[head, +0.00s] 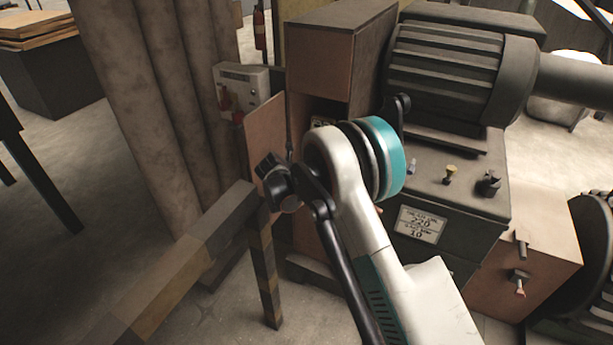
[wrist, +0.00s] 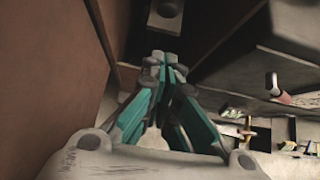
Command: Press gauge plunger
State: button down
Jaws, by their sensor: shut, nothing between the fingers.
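My gripper (wrist: 165,62) is in the wrist view with its teal fingers drawn together and the dark tips meeting, nothing between them. In the head view, the machine's top panel carries a small silver stud (head: 412,166), a brass-coloured knob (head: 450,173) and a dark knob (head: 488,184). None is clearly a gauge plunger. My arm hides part of the machine, and the fingers cannot be made out there.
A large ribbed motor (head: 445,70) tops the machine, with a labelled plate (head: 420,224) on its front. Brown panels (wrist: 45,70) stand close on the gripper's left. A striped rail (head: 185,265) and thick columns (head: 150,100) stand left.

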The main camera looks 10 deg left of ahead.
jog(key=w+r+b+x, duration=0.1)
jog(key=r+b+x, duration=0.1)
jog(key=x, duration=0.9)
jog(key=shift+w+d+f+b, duration=0.2)
jog(key=shift+w+d+b, duration=0.2)
jog(key=shift+w+b, duration=0.3)
